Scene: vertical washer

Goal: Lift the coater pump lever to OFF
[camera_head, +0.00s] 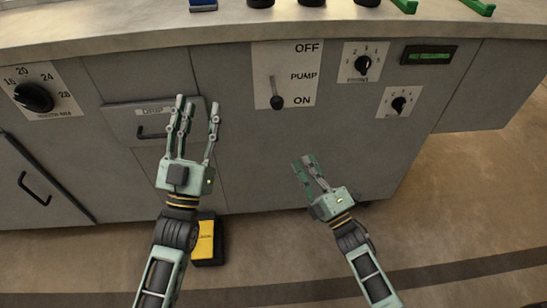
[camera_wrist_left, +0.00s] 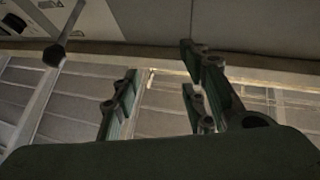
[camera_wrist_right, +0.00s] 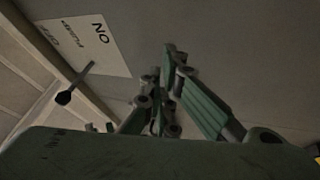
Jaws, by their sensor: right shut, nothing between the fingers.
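The pump lever (camera_head: 277,102) has a dark knob and hangs down at the ON end of its white OFF/PUMP/ON plate (camera_head: 297,62) on the cabinet front. Its knob also shows at the upper left of the left wrist view (camera_wrist_left: 53,55) and at the left of the right wrist view (camera_wrist_right: 64,97). My left gripper (camera_head: 197,102) is open and empty, left of the lever and in front of the drip drawer. My right gripper (camera_head: 305,163) is shut and empty, below and slightly right of the lever. Neither gripper touches the lever.
The drip drawer (camera_head: 153,123) with a dark handle is behind my left fingers. Dials (camera_head: 362,66) and a green display (camera_head: 429,56) are right of the lever. A bigger dial (camera_head: 34,97) is far left. A yellow and black object (camera_head: 206,242) stands on the floor. The counter edge is above.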

